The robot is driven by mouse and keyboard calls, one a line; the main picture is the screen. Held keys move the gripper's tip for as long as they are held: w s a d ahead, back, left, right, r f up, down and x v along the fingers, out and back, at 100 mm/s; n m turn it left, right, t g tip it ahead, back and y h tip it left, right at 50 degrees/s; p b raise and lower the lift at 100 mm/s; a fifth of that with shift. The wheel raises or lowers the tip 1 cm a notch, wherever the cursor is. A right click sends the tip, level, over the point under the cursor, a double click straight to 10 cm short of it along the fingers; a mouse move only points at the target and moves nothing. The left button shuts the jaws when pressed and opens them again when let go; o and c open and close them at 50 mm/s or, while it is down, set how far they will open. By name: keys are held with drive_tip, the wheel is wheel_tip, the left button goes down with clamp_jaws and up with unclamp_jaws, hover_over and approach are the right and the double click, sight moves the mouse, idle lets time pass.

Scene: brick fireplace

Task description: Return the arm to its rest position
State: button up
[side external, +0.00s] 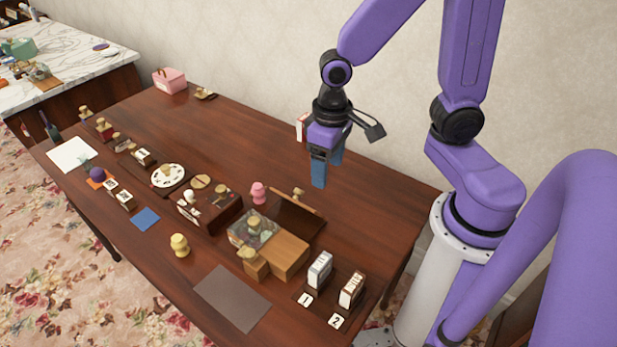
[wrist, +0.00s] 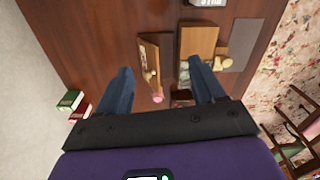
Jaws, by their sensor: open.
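My purple arm reaches in from the right, and my gripper (side external: 325,168) hangs above the back part of the brown wooden table (side external: 375,200). Its blue fingers point down, in the air above the tabletop. In the wrist view my gripper (wrist: 160,95) shows its two blue fingers spread wide apart with nothing held between them. Below and beyond the fingers lie a pink figure (wrist: 157,98) and a wooden box (wrist: 197,42). The pink figure stands left of and below my gripper in the side view (side external: 258,192).
Two numbered holders (side external: 320,270) stand near the table's right end. A dark sheet (side external: 232,298) lies at the front. Small books (wrist: 75,103) stand at the back by the wall. A round white dial (side external: 168,178) and several small items fill the left half. Bare table lies right of my gripper.

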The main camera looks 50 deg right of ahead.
drive_tip(key=s+r+n, duration=0.6)
drive_tip(key=s+n, duration=0.4)
drive_tip(key=s, duration=0.2)
drive_tip(key=shift+s+d+n, duration=0.15)
drive_tip(key=shift+d+n, duration=0.25)
drive_tip(key=shift+d, duration=0.05)
